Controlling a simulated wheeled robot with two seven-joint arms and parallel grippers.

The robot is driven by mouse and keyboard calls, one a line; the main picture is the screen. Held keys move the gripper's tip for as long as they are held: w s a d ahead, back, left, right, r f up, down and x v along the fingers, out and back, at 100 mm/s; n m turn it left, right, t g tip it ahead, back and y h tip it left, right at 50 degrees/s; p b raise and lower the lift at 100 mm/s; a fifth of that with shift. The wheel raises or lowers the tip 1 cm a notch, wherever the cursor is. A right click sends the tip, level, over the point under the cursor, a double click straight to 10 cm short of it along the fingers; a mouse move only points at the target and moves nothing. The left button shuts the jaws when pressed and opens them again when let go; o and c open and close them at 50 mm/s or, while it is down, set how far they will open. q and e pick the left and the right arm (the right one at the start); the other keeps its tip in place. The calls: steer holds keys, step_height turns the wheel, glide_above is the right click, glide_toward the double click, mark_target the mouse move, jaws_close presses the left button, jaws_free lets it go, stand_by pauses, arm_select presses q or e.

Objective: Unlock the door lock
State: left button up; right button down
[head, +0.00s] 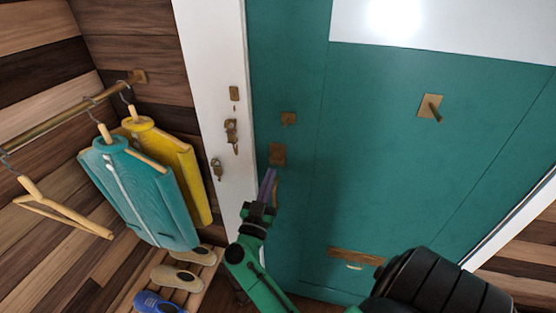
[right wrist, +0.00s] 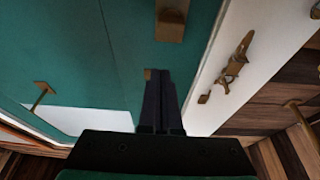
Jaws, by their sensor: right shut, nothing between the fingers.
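The teal door (head: 385,180) carries brass fittings along its left edge: a small upper one (head: 288,118) and a larger plate (head: 277,154) below it. I cannot tell for certain which is the door lock. My right gripper (head: 270,174) is shut and empty, pointing up just below the larger plate; contact is not clear. A narrow brass piece shows beside its fingers. In the right wrist view the shut fingers (right wrist: 160,74) lie in front of the small brass fitting (right wrist: 148,74), partly covering it, with the large brass piece (right wrist: 171,22) above. My left gripper is not in view.
The white door frame (head: 215,60) bears several brass pieces, including a latch (head: 231,132). A brass lever (head: 431,107) is farther right on the door, with a brass slot plate (head: 355,257) below. Hanging garments (head: 140,190) and shoes (head: 177,277) are at left.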

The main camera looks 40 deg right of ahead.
mark_target(276, 159)
steer(key=b+x, duration=0.1)
steer(key=x, duration=0.7)
steer(key=shift+w+d+r, duration=0.1)
steer(key=shift+w+d, duration=0.05)
steer(key=shift+d, duration=0.1)
steer(key=f+b, duration=0.2)
steer(key=b, duration=0.1)
steer(key=f+b, duration=0.1)
steer(key=b, duration=0.1)
steer(key=shift+w+d+f, duration=0.25)
steer(key=shift+d, duration=0.05)
steer(key=shift+a+f+b, duration=0.1)
steer(key=shift+f+b, duration=0.1)
steer(key=shift+b, duration=0.3)
steer(key=shift+r, duration=0.1)
